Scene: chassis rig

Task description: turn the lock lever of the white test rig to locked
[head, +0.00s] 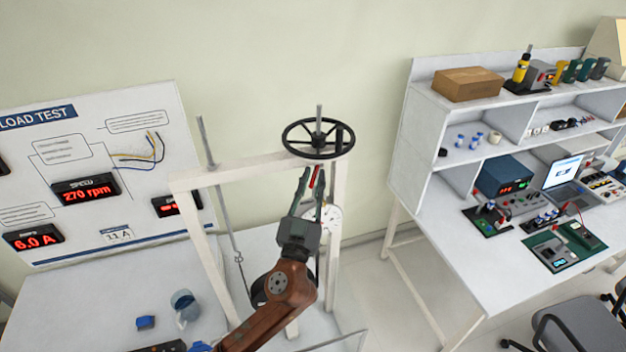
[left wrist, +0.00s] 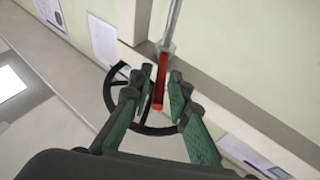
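The white test rig (head: 187,182) is a pale frame with a black handwheel (head: 318,139) on top. The lock lever (head: 318,177) has a red grip below the wheel; it also shows in the left wrist view (left wrist: 158,92), with a metal rod running up from it. My left gripper (head: 312,178) reaches up beneath the wheel. In the left wrist view its green fingers (left wrist: 160,90) are partly apart on either side of the red grip, with narrow gaps seeming to show. Contact is hard to judge. My right gripper is not in view.
A white dial plate (head: 329,221) is right behind my left gripper. A load test panel (head: 85,160) stands at the left. A blue-grey mug (head: 184,305) and a small blue item (head: 146,322) are on the near table. A white workbench (head: 440,215) stands at the right.

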